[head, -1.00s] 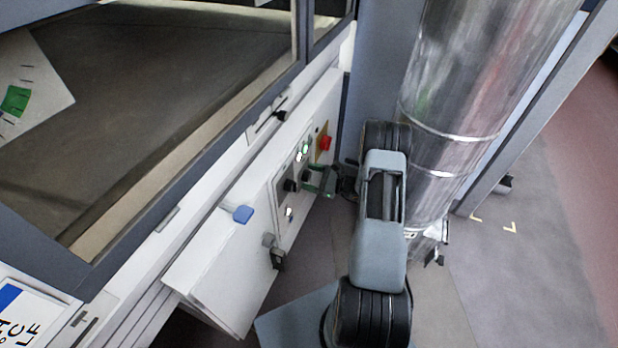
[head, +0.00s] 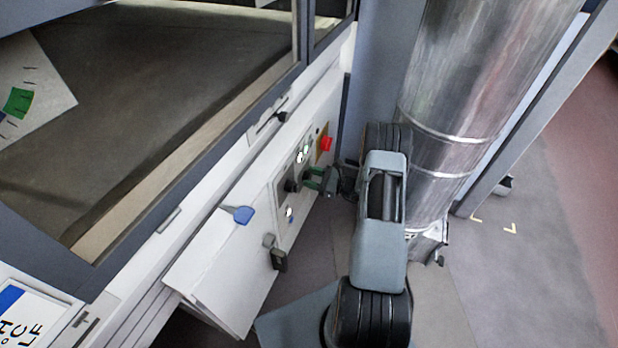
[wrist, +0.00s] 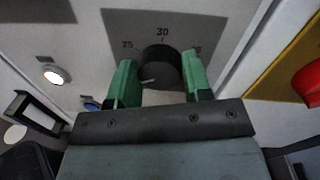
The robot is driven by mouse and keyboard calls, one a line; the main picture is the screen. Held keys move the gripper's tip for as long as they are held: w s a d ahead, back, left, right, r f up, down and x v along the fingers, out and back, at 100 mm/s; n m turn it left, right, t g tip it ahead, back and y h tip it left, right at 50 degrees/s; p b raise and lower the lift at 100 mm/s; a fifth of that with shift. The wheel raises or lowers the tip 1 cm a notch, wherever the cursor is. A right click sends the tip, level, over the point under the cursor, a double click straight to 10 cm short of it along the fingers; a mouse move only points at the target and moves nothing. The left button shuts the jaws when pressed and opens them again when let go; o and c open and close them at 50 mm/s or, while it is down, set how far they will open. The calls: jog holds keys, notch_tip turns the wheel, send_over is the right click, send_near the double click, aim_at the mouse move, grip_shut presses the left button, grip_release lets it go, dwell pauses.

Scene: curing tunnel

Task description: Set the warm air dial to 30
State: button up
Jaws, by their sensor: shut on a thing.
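The warm air dial (wrist: 161,66) is a round black knob on a grey plate marked 25, 30 and 35. Its short white pointer line is at its lower left, toward the 25 side and not at the 30 mark above. My gripper (wrist: 163,82) has its green fingers on either side of the dial, closed on it; the fingertips partly cover the plate, and the 35 is partly hidden. In the head view my gripper (head: 309,180) reaches the control panel from the right, and the dial (head: 291,186) shows as a dark knob at its fingertips.
A red button (wrist: 309,86) on a yellow plate is right of the dial. A lit white lamp (wrist: 56,74) is to the left. A large metal duct (head: 455,120) stands close behind my arm.

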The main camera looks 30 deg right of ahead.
jog(key=m, duration=0.3)
jog(key=m+p, duration=0.1)
jog(key=m, duration=0.2)
jog(key=shift+s+f+t, duration=0.15)
jog(key=shift+t, duration=0.15)
jog(key=m+p, duration=0.1)
jog(key=m, duration=0.6)
jog(key=shift+a+t+p, duration=0.1)
jog(key=shift+t+p, duration=0.2)
jog(key=shift+p, duration=0.05)
jog(key=m+p, duration=0.1)
jog(key=m, duration=0.4)
jog(key=shift+m, duration=0.4)
jog(key=shift+m+t+h+p, duration=0.4)
jog(key=shift+m+p, duration=0.2)
jog(key=shift+m, duration=1.8)
jog(key=o, duration=0.7)
jog(key=shift+a, duration=0.15)
jog(key=shift+o, duration=1.1)
jog(key=shift+d, duration=0.25)
